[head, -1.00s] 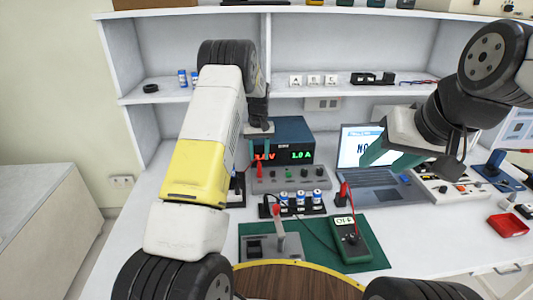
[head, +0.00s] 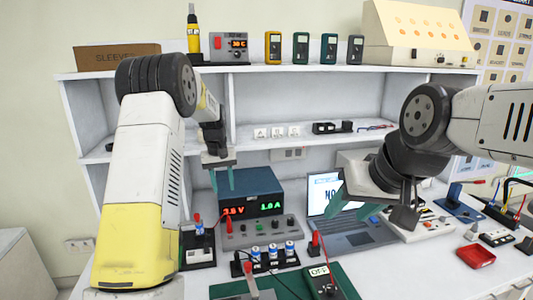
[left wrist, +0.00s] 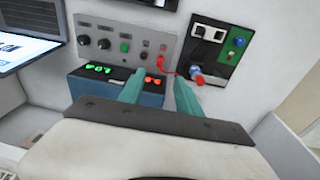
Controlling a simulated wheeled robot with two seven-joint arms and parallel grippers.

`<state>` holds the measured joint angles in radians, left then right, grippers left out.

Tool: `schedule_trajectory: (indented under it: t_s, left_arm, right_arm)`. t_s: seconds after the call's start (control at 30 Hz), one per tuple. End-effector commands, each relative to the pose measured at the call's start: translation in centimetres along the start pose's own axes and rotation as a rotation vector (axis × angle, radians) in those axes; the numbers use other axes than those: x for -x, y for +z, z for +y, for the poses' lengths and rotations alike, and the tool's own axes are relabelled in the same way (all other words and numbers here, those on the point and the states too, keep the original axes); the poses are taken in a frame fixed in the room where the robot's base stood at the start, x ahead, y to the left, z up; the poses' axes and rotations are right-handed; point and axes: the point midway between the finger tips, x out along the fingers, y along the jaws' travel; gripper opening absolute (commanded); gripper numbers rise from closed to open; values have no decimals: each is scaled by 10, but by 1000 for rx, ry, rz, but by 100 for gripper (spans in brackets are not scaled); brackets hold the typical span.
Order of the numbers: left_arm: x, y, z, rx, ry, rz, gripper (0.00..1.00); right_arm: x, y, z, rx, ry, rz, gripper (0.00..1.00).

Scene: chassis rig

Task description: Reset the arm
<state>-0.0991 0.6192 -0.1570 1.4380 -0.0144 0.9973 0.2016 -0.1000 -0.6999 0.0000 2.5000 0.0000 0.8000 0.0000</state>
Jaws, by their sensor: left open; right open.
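My left gripper (head: 222,180) is open and empty, its teal fingers pointing down just in front of the upper left of the blue power supply (head: 262,183). In the left wrist view my left gripper (left wrist: 158,90) shows two parted fingers over the power supply, with nothing between them. My right gripper (head: 354,206) is open and tilted down to the left, over the laptop (head: 355,236), with no held object visible. Whether its fingers touch the laptop cannot be told.
A grey control panel (head: 240,240) with a red lead lies before the power supply. Several blue-and-white cells (head: 272,252) stand in a black holder. A green mat (head: 225,291) bears a multimeter (head: 320,281). A red tray (head: 476,256) lies right. A shelf (head: 300,140) stands behind.

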Motion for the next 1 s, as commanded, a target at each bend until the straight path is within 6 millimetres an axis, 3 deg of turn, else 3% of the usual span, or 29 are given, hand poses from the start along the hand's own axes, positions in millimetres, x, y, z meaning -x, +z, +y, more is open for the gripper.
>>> schedule_trajectory:
  t_s: [0.03, 0.2, 0.5, 0.73, 1.0]
  left_arm:
    - [23, 11, -1, -6, 17, 20, 41]
    - [79, 49, -5, -38, 63, 76, 41]
    - [152, 133, -14, -107, 129, 181, 41]
    - [184, 206, -22, -165, 163, 267, 41]
    - [192, 291, -33, -236, 182, 371, 41]
  right_arm:
    - [0, 0, 0, 0, 0, 0, 50]
    - [0, 0, 0, 0, 0, 0, 50]
    - [0, 0, 0, 0, 0, 0, 50]
    - [0, 0, 0, 0, 0, 0, 50]
    - [0, 0, 0, 0, 0, 0, 50]
